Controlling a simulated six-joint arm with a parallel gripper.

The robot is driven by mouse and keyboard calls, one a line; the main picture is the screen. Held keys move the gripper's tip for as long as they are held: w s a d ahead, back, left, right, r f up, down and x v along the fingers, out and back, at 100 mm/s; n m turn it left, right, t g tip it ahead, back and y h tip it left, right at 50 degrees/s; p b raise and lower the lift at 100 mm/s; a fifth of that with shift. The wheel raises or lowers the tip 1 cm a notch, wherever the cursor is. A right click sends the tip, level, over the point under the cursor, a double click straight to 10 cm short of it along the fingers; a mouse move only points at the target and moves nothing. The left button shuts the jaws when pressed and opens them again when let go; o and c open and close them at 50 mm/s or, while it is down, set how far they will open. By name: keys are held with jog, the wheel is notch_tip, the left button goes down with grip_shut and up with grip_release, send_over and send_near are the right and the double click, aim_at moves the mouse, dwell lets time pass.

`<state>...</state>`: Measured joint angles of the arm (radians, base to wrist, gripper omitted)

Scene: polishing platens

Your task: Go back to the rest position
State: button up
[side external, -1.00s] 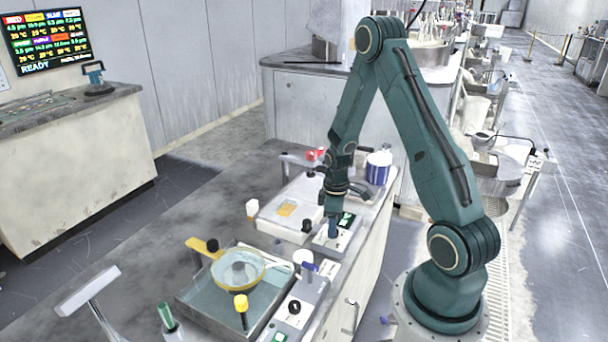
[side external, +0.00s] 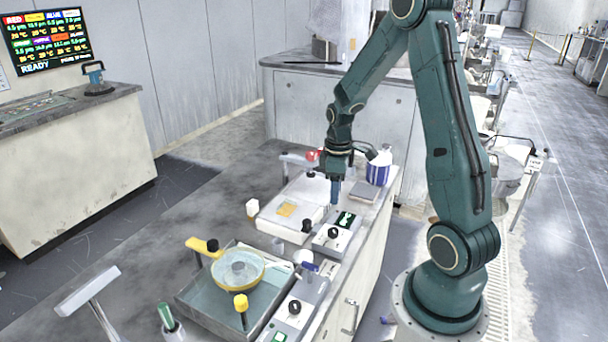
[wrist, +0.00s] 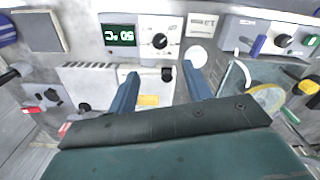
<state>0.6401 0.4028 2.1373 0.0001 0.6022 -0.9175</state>
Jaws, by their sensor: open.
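My gripper (side external: 336,190) hangs pointing down above the bench, near the control box (side external: 330,241) with a black knob and green display. In the wrist view its two blue fingers (wrist: 160,74) are spread apart with nothing between them. The wrist view shows the control box (wrist: 174,22) beyond the fingertips, its display and knob uncovered. No rest position is marked in either view.
A white unit with a yellow pad (side external: 287,208) lies left of my gripper. A blue-and-white container (side external: 378,168) stands close on its right. The platen tray (side external: 205,298), with a yellow-rimmed disc (side external: 238,268), is nearer the camera. Open space lies above the bench.

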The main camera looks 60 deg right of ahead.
jog(key=shift+r, duration=0.15)
jog(key=s+a+r+m+t, duration=0.1)
jog(key=a+r+t, duration=0.1)
jog(key=a+r, duration=1.05)
jog(key=s+a+r+m+t, duration=0.2)
jog(key=s+a+r+t, duration=0.1)
jog(key=s+a+r, duration=0.4)
jog(key=shift+s+a+t, duration=0.3)
jog(key=shift+s+a, duration=1.05)
jog(key=shift+s, duration=0.65)
jog(key=shift+r, duration=0.1)
